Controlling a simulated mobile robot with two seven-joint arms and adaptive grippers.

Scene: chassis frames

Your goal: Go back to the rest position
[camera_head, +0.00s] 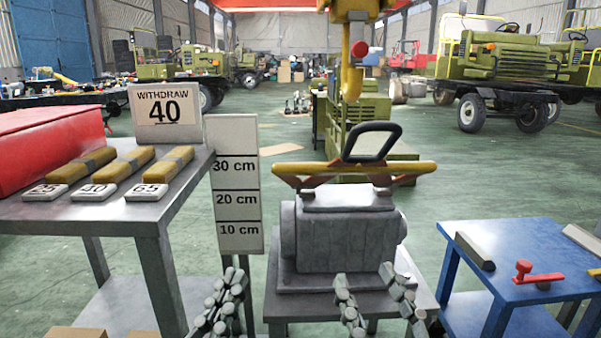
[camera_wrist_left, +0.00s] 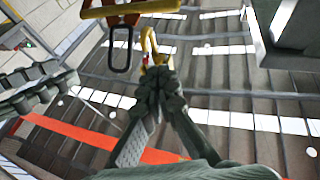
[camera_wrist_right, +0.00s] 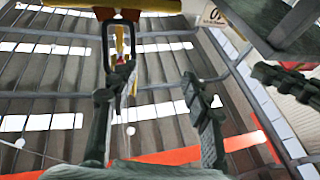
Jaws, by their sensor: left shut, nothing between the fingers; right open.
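My left gripper (camera_head: 230,282) is low in the head view, in front of the gap between the left table and the grey machine. Its fingers are together with nothing between them, and they meet at the tips in the left wrist view (camera_wrist_left: 160,78). My right gripper (camera_head: 364,278) is low in front of the grey machine (camera_head: 345,235). Its fingers are apart and empty, also in the right wrist view (camera_wrist_right: 155,85). A yellow lifting bar (camera_head: 355,170) with a black ring (camera_head: 372,142) lies on top of the machine. A yellow hook (camera_head: 352,75) hangs above, apart from the ring.
The left table (camera_head: 150,212) carries several yellow bars, number tags and a "WITHDRAW 40" sign (camera_head: 165,112). A height board (camera_head: 236,185) stands beside it. A blue table (camera_head: 510,285) at right holds a red-handled tool (camera_head: 535,274).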

